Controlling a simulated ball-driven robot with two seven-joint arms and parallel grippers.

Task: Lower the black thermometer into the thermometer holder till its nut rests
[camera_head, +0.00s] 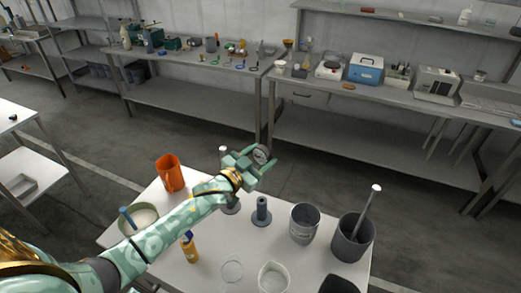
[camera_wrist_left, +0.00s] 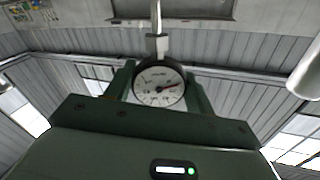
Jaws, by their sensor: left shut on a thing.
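The black thermometer has a round white dial with a black rim (camera_head: 261,154). It also shows in the left wrist view (camera_wrist_left: 160,84), with its nut and metal stem running up out of that picture. My left gripper (camera_head: 256,165) is shut on the thermometer by its dial and holds it above the table's far edge. A blue-grey upright socket on a round base (camera_head: 262,212), which looks like the thermometer holder, stands on the table just below the gripper in the picture. The stem tip is hidden in the head view.
An orange jug (camera_head: 170,174) stands left of my arm. A grey bucket (camera_head: 304,224) and a dark grey bin (camera_head: 352,238) with a white-topped rod stand at right. A yellow bottle (camera_head: 190,249), a glass dish (camera_head: 232,272) and a white beaker (camera_head: 273,278) stand nearer.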

